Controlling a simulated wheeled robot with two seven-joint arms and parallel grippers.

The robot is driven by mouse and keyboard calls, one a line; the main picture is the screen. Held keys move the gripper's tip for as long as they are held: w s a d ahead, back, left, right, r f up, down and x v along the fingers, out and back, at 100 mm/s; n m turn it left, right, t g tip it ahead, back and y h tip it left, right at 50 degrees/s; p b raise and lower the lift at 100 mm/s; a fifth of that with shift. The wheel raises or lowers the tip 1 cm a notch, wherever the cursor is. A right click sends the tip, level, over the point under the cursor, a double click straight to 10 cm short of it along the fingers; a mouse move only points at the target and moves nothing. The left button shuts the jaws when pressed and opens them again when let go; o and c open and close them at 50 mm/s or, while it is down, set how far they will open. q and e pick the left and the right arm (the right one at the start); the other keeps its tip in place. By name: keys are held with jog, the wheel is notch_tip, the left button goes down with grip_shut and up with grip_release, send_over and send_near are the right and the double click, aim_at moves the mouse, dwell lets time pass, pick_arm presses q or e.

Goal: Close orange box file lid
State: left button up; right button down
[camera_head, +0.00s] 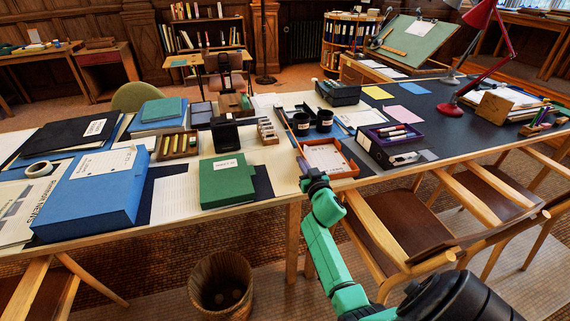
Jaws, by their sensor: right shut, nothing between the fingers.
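The orange box file (349,170) stands open at the near edge of the table, with pale paper showing inside. A thin orange-brown edge (291,134) rises at its left side and looks like the raised lid seen nearly edge-on. My right gripper (307,169) is at the near left corner of the box file, shut and empty, with its arm reaching up from the bottom right. I cannot tell whether its fingertips touch the lid or the box. My left gripper is not in view.
A green box (227,182) and a large blue box file (97,191) lie to the left. Two dark mugs (324,120) stand behind the orange box. A purple tray (391,135) and a black box file are close on its right. Wooden chairs (400,225) stand in front.

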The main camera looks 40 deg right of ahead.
jog(key=shift+s+d+r, duration=0.1)
jog(key=shift+d+r, duration=0.1)
jog(key=shift+r, duration=0.1)
jog(key=shift+s+d+r+p, duration=0.15)
jog(key=shift+d+p, duration=0.2)
jog(key=shift+d, duration=0.1)
jog(key=shift+s+d+r+p, duration=0.15)
jog(key=shift+d+p, duration=0.15)
jog(key=shift+d, duration=0.1)
jog(key=shift+r, duration=0.1)
